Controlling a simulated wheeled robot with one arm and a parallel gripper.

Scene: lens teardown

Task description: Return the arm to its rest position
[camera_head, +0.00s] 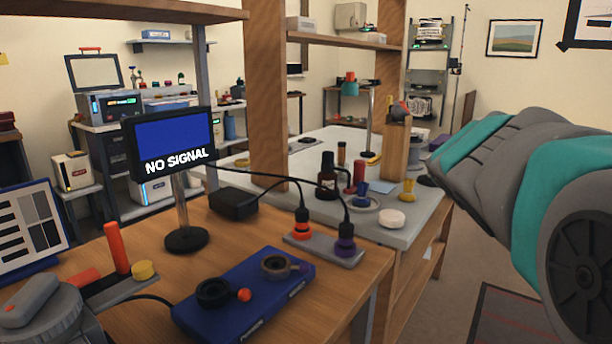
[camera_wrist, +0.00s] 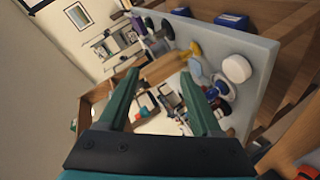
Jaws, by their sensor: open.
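My arm (camera_head: 520,180), grey and teal, is folded across the right side of the head view, raised beside the benches. My gripper (camera_wrist: 158,74) shows in the wrist view, with two green fingers spread apart and nothing between them. Its fingers point towards the grey-topped bench, which appears tilted in that view. The gripper cannot be made out in the head view.
A wooden bench (camera_head: 352,270) holds a blue tray (camera_head: 245,312) with dark rings, a "NO SIGNAL" monitor (camera_head: 172,140) and a plug strip (camera_head: 330,250). The grey bench top (camera_head: 300,206) holds bottles and a white puck (camera_head: 391,219). Open floor (camera_head: 455,270) lies right of the benches.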

